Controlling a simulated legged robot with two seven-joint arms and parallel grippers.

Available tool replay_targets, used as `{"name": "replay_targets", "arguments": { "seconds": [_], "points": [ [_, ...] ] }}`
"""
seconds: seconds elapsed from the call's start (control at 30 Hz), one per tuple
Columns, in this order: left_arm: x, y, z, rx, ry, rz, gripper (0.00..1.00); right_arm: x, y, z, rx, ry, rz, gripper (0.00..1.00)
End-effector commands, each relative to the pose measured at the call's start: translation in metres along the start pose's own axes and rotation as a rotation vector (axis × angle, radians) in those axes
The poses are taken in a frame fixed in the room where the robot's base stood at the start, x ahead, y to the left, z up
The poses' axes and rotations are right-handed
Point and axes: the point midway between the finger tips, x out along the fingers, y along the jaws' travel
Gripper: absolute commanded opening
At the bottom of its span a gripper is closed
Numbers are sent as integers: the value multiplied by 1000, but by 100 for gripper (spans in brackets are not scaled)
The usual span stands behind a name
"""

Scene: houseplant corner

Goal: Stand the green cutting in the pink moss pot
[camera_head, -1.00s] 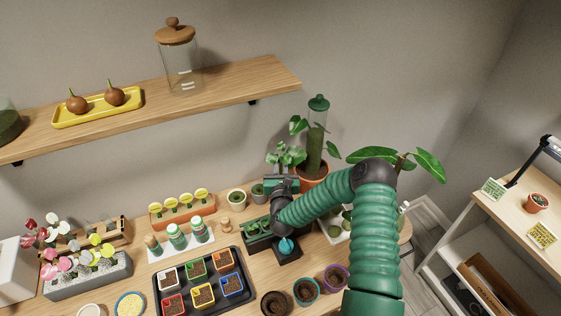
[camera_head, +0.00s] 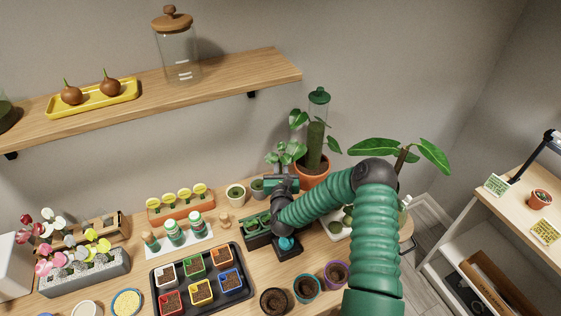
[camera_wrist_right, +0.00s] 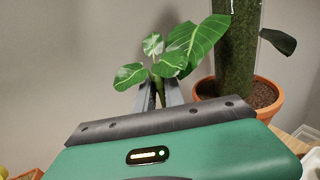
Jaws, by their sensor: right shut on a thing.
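My right gripper (camera_head: 281,178) is raised over the back of the table. It is shut on the stem of the green cutting (camera_wrist_right: 157,70), whose leaves stand up above the fingers in the right wrist view. In the head view the cutting's leaves (camera_head: 283,154) show just above the gripper, left of the moss-pole plant. I cannot pick out a pink moss pot in either view; a cream pot with moss (camera_head: 236,194) stands left of the gripper. My left gripper is not in view.
A terracotta pot (camera_head: 313,173) with a tall moss pole stands close to the gripper's right. A dark planter (camera_head: 258,232) is below the forearm. A black tray (camera_head: 238,299) of coloured pots is in front. A wooden shelf (camera_head: 215,73) is on the wall above.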

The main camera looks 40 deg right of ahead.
Motion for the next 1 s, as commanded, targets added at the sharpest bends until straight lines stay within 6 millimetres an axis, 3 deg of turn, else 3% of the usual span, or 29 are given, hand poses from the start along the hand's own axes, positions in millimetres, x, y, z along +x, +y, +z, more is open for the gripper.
{"name": "replay_targets", "arguments": {
  "seconds": [0.5, 0.9, 0.93, 1.0],
  "points": [
    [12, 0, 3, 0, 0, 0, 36, 0, 0, -14, 0, -1, 0, 0],
    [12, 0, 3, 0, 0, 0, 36, 0, 0, -13, 0, 0, 0, 0],
    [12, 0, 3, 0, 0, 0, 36, 0, 0, -13, 0, 0, 0, 15],
    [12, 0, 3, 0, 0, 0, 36, 0, 0, -13, 0, 0, 0, 24]
  ]
}}
